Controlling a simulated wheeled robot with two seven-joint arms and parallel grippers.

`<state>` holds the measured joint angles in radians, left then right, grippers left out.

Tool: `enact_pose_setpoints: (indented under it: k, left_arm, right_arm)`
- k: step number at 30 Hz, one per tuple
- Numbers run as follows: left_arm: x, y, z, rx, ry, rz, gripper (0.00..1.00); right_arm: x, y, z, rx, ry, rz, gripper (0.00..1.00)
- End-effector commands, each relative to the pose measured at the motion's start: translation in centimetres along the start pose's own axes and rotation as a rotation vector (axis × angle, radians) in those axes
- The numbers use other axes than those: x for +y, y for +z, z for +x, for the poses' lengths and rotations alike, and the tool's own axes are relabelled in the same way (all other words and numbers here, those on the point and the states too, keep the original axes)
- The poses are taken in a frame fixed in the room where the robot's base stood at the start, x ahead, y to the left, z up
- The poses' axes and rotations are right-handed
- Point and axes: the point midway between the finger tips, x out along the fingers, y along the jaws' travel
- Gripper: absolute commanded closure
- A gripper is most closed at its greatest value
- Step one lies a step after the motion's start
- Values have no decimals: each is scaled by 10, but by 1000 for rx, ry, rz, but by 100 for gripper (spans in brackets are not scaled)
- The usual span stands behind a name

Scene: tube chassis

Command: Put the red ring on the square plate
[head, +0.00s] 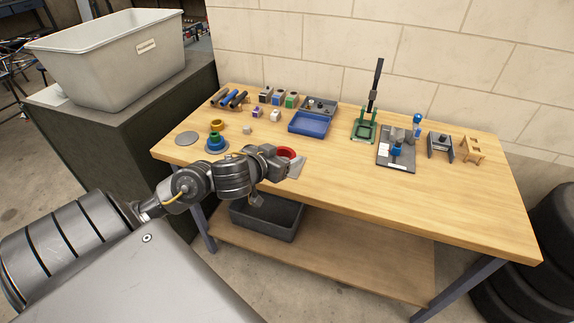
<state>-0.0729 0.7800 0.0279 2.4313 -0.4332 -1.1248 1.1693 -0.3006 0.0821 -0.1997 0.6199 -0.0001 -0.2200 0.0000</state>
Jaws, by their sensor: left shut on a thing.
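My left gripper (280,163) is at the front edge of the table, shut on the red ring (287,152). The gripper and wrist hide part of the ring. The square plate (298,168) is a small grey sheet near the table's front edge, directly by the ring. The ring overlaps the plate in the picture. I cannot tell whether the ring touches it or is held above it. My right gripper is not in view.
The wooden table (400,215) is bare to the right of the plate. A green and blue stacked piece (216,143), a yellow ring (217,126) and a grey disc (187,138) are at the left. A blue tray (309,123) and several fixtures stand behind. A dark bin (268,218) is below.

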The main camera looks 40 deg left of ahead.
Motion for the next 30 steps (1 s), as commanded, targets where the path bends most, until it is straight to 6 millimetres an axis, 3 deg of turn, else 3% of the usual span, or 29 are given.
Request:
enact_pose_setpoints:
  k: [8,18,21,30]
  left_arm:
    - [-6,3,8,3,2,1,61]
    - [-45,10,90,2,0,-2,61]
    - [-52,26,112,0,3,-3,61]
    - [-65,41,144,3,3,0,61]
  right_arm:
    - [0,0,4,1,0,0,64]
    - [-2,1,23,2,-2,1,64]
    - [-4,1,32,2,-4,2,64]
    - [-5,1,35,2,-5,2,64]
